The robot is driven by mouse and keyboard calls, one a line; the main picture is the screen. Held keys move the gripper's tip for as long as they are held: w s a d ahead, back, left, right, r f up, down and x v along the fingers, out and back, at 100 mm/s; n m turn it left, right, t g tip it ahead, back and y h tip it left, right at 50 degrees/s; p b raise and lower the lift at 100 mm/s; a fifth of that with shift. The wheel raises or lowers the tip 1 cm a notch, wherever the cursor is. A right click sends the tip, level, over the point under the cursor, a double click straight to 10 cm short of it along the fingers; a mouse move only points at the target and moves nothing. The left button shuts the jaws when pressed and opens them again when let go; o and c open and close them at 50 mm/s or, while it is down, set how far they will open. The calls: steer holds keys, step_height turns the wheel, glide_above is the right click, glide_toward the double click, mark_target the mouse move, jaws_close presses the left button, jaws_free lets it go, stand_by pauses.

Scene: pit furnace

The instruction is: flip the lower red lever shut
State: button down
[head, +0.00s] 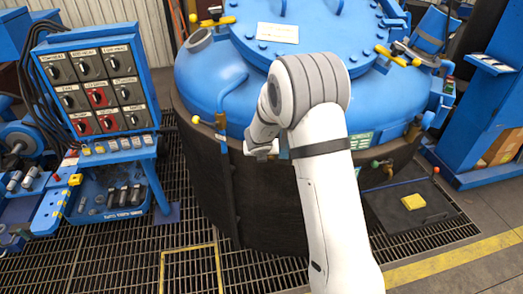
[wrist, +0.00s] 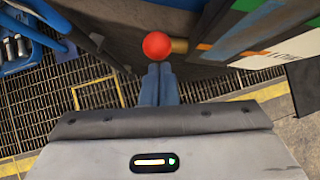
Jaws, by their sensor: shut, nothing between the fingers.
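A round red knob (wrist: 157,46) shows in the wrist view, just beyond the tips of my gripper (wrist: 160,68). A brass fitting (wrist: 180,46) sits right beside the knob. My gripper's two fingers are together with nothing between them. The tips look very close to the knob; I cannot tell whether they touch it. In the head view my gripper (head: 262,150) is in front of the dark side of the furnace (head: 265,195), below its blue top. I cannot make out the red knob there; my arm covers part of that side.
A blue control panel (head: 95,82) with rotary switches stands at the left, above a blue bench (head: 115,150). A dark plate with a yellow block (head: 413,202) lies at the right. Floor grating (head: 120,250) surrounds the furnace. Yellow-handled valves (head: 398,60) sit on the furnace top.

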steer(key=shift+w+d+r+p, duration=0.3)
steer(key=shift+w+r+p, duration=0.35)
steer(key=shift+w+p, duration=0.3)
steer(key=shift+w+d+r+p, duration=0.25)
steer(key=shift+w+r+p, duration=0.35)
steer(key=shift+w+p, duration=0.35)
steer(key=shift+w+d, duration=0.1)
steer(key=shift+w, duration=0.05)
steer(key=shift+s+f+b, duration=0.1)
steer(key=shift+s+b, duration=0.5)
steer(key=s+r+p, duration=0.3)
steer(key=r+p, duration=0.2)
steer(key=r, duration=0.6)
steer(key=shift+s, duration=0.15)
